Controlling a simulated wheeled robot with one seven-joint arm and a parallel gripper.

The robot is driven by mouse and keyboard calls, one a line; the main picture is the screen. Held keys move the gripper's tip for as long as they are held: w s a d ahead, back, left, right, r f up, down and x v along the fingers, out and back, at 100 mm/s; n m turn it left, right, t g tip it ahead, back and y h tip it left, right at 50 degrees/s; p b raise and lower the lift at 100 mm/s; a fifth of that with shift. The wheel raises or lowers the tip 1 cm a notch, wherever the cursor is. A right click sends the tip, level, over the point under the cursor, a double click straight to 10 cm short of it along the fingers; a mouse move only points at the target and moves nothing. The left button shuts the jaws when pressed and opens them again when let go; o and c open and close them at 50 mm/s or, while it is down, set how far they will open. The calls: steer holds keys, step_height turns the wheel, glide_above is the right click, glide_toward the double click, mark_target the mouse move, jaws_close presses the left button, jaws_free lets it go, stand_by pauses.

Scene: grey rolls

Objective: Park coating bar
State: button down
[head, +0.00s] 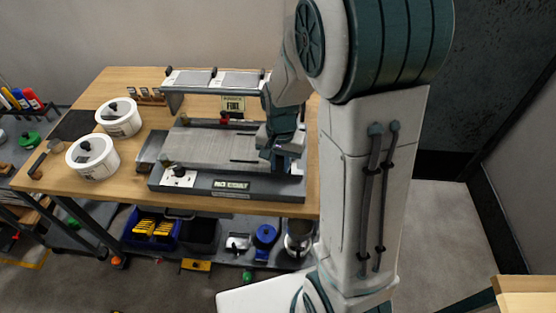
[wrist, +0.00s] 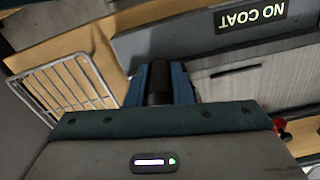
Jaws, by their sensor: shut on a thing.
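A coating machine (head: 228,190) with a flat grey bed (head: 205,148) stands on the wooden table. My gripper (head: 283,158) is low over the right end of the bed. In the wrist view its blue fingers are shut on a black cylindrical grip (wrist: 158,82). This looks like an end of the coating bar, but the rest of the bar is hidden beneath my gripper. A sign reading "NO COAT" (wrist: 252,14) shows upside down on a grey strip beside the bed. Whether the held piece touches the machine cannot be told.
A raised rack (head: 215,80) spans the back. A wire rack (wrist: 62,88) lies left of my fingers in the wrist view. A lower shelf holds a blue bin (head: 150,232).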

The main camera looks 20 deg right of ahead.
steer(key=shift+w+d+r, duration=0.1)
steer(key=shift+w+d, duration=0.05)
steer(key=c, duration=1.3)
jaws_free()
steer(key=shift+d, duration=0.15)
step_height(320, 180, up, 14)
steer(key=shift+s, duration=0.2)
